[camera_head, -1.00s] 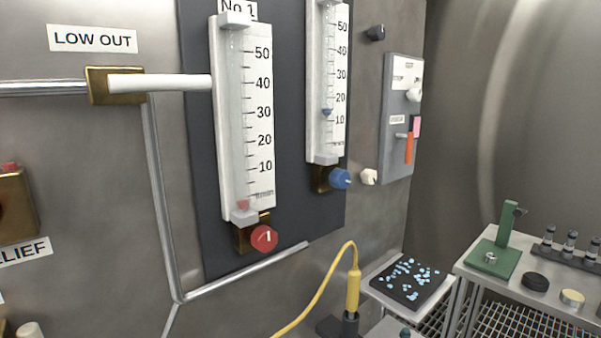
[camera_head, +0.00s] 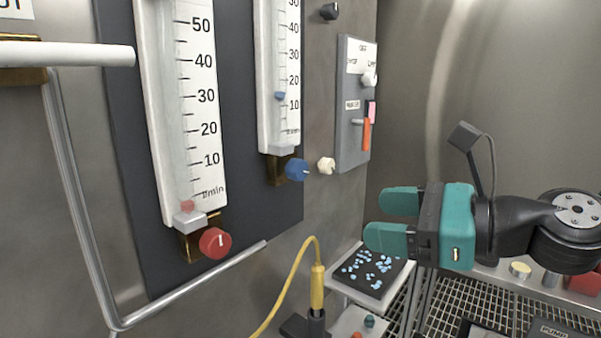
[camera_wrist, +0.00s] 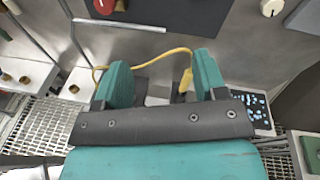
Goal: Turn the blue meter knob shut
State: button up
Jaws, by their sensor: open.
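The blue meter knob (camera_head: 297,170) sits at the foot of the right-hand meter (camera_head: 279,80), on a brass block on the dark wall panel. The small blue float in that meter stands a little above the 10 mark. My gripper (camera_head: 384,219) is in from the right, open and empty, with teal fingers pointing left. In the picture it is right of and below the blue knob, apart from it. The wrist view shows both fingers (camera_wrist: 163,70) spread with nothing held between them; the blue knob does not show there.
A red knob (camera_head: 215,242) sits under the left meter (camera_head: 186,110). A cream knob (camera_head: 326,165) is just right of the blue knob, beside a grey switch box (camera_head: 355,105). A yellow cable (camera_head: 290,285) and a tray of blue pieces (camera_head: 347,282) lie below.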

jog(key=w+d+r+m+t, duration=0.2)
jog(key=m, duration=0.3)
jog(key=m+p, duration=0.1)
jog(key=p, duration=1.2)
send_near(303, 170)
jog(key=shift+t, duration=0.4)
jog(key=x, duration=0.9)
jog(key=shift+s+a, duration=0.1)
jog(key=shift+a, duration=0.2)
jog(key=shift+w+a+f, duration=0.15)
jog(key=shift+w+a, duration=0.2)
jog(key=c, duration=0.9)
